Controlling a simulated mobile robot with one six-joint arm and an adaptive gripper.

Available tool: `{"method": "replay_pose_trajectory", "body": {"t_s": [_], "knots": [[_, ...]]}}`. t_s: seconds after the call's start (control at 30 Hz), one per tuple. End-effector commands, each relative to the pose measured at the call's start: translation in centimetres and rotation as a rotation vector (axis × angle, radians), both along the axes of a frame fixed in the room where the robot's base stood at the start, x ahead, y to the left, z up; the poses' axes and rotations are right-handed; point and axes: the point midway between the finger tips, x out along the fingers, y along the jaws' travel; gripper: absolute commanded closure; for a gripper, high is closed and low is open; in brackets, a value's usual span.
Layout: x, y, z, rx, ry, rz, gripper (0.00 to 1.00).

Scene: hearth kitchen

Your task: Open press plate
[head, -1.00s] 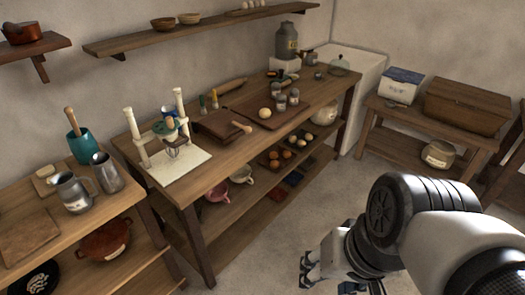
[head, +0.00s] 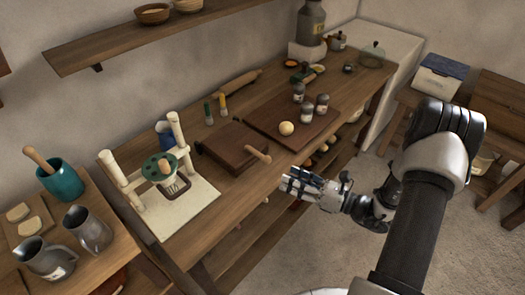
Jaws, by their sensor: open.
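A dark wooden press (head: 229,146) lies flat on the long worktable (head: 205,185), left of the cutting board. Its upper plate appears to lie down flat on its base. A pale wooden handle (head: 258,154) sticks out from its right side toward the table's front edge. My gripper (head: 289,183) is open and empty by the front edge of the table, below and to the right of the handle and apart from it. The fingers point left in the picture. Nothing hides the handle.
A white-posted stand (head: 186,219) with a green wheel is left of the press. A cutting board (head: 270,117) with a dough ball (head: 286,128) and several small jars lies to the right. Two bottles (head: 222,105) stand behind. The table between press and front edge is clear.

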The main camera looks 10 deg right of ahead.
Motion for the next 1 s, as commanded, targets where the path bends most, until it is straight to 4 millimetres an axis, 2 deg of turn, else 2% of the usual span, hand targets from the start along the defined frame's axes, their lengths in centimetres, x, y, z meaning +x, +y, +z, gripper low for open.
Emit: {"method": "replay_pose_trajectory", "body": {"t_s": [0.03,0.13,0.23,0.33,0.47,1.0], "knots": [[0.1,-1.3,-1.4,0.048,0.030,-0.066,0.53],[0.3,-3.0,-3.3,0.111,0.065,-0.159,0.53],[0.5,-3.9,-4.3,0.141,0.080,-0.208,0.53],[0.9,-3.8,-4.7,0.150,0.086,-0.222,0.53],[2.4,-2.6,-4.7,0.148,0.086,-0.217,0.53],[11.6,4.2,-4.7,0.146,0.082,-0.215,0.53]]}}
